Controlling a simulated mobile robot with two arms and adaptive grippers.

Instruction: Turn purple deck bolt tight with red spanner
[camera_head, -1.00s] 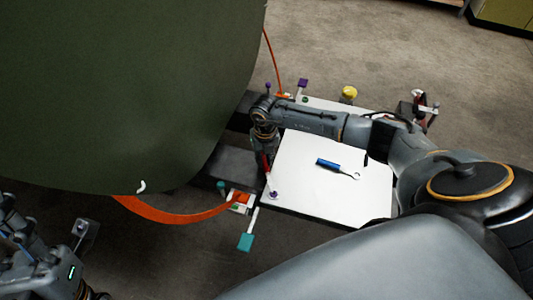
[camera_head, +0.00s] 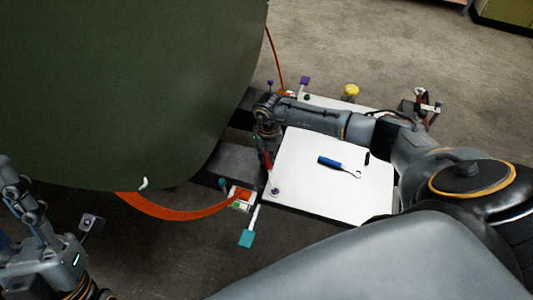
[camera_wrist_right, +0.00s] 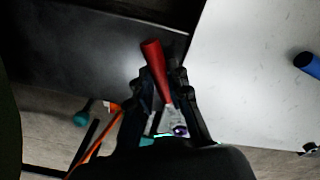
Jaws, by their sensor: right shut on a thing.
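My right gripper (camera_head: 266,146) points down at the left edge of the white deck and is shut on the red spanner (camera_head: 268,160). In the right wrist view, the red handle (camera_wrist_right: 153,56) sticks out between the fingers (camera_wrist_right: 165,88). The spanner's metal end reaches a purple bolt (camera_wrist_right: 180,130), also visible in the head view (camera_head: 275,190) at the deck's near left corner. I cannot tell whether the jaw is seated around the bolt or only beside it. My left arm is at the lower left; its fingers are out of frame.
A blue-handled tool (camera_head: 331,162) lies on the white deck (camera_head: 320,190). A big green fuselage panel (camera_head: 120,80) fills the left. A teal tab (camera_head: 247,238), an orange strip (camera_head: 175,211) and a yellow knob (camera_head: 351,90) are around the deck.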

